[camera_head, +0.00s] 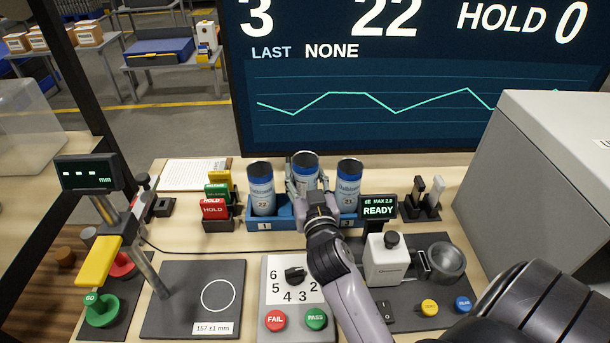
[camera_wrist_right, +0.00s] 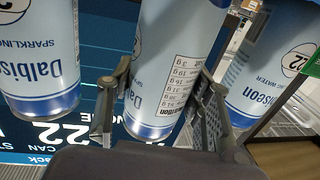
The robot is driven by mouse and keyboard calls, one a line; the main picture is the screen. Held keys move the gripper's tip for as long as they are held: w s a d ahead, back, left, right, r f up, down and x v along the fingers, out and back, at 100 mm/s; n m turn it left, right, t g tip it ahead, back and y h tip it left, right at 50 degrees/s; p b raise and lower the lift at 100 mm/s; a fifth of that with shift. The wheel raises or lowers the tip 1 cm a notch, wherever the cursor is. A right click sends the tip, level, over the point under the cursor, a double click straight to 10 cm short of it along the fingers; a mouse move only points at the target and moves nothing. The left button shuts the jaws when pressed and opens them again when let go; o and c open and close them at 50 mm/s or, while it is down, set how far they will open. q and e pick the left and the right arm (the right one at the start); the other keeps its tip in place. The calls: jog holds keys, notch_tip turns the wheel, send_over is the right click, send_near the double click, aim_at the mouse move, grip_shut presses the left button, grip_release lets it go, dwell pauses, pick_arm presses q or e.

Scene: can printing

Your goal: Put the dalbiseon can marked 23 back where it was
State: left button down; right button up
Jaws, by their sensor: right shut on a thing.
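My right gripper (camera_head: 307,192) is shut on a light blue and white can (camera_head: 305,168) over the middle of the blue tray (camera_head: 285,224). The held can is upright and its top stands a little higher than its neighbours. In the right wrist view the fingers clasp this can (camera_wrist_right: 170,60), with a printed table facing me; its number does not show. The can marked 22 (camera_head: 262,190) stands in the tray to the left, and the can marked 21 (camera_head: 348,186) to the right. Whether the held can touches the tray floor is hidden. My left gripper is out of view.
A READY display (camera_head: 378,207) stands close on the right. In front are a dial panel (camera_head: 290,280) and a dark pad with a white circle (camera_head: 200,297). A large screen (camera_head: 400,90) is behind.

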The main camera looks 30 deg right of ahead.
jog(key=shift+f+b, duration=0.3)
jog(key=shift+f, duration=0.15)
jog(key=o, duration=0.8)
jog(key=shift+r, duration=0.25)
